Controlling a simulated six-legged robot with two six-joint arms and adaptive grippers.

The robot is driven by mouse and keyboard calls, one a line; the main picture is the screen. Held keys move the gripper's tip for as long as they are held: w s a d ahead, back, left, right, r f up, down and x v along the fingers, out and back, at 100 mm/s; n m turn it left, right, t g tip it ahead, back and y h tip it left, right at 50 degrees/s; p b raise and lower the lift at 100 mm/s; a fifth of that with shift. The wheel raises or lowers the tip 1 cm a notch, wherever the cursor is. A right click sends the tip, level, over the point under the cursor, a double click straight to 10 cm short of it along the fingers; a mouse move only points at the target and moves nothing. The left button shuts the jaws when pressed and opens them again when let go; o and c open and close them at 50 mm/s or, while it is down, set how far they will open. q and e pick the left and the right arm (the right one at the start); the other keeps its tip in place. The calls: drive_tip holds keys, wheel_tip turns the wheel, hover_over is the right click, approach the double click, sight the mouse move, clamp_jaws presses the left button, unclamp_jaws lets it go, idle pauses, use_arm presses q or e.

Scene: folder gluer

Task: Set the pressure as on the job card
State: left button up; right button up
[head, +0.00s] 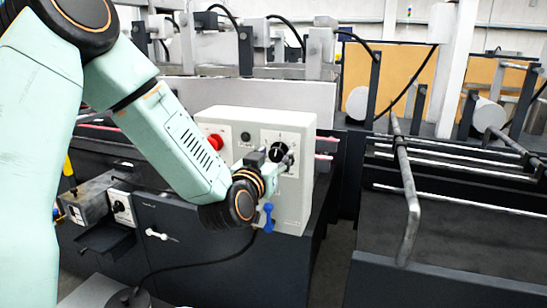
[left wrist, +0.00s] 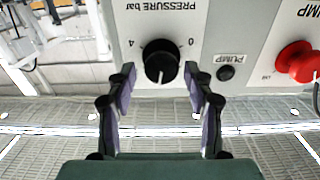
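The black pressure knob (left wrist: 161,62) is on the grey control box (head: 300,208), under an upside-down "PRESSURE bar" label in the left wrist view. Its scale shows 4 at left and 0 at right. A white mark on the knob appears to point down in that view, roughly midway between them. My left gripper (left wrist: 162,80) is open, its fingers either side of the knob with gaps showing. In the head view the left gripper (head: 279,160) is at the box face, partly covering the knob (head: 281,149). No job card is readable. My right gripper is not in view.
A red button (left wrist: 298,62) and a small black pump button (left wrist: 226,73) are beside the knob. A blue-handled part (head: 268,214) is below the gripper. A metal rail (head: 411,200) stands at right. A lower switch box (head: 122,207) is at left.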

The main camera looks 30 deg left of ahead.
use_arm(q)
drive_tip(key=shift+a+f, duration=0.1)
drive_tip(key=shift+a, duration=0.05)
drive_tip(key=c, duration=0.9)
drive_tip(key=shift+n, duration=1.1)
drive_tip(key=shift+c, duration=0.3)
drive_tip(key=o, duration=1.1)
drive_tip(key=shift+o, duration=0.2)
drive_tip(key=shift+s, duration=0.1)
drive_tip(key=v, duration=0.7)
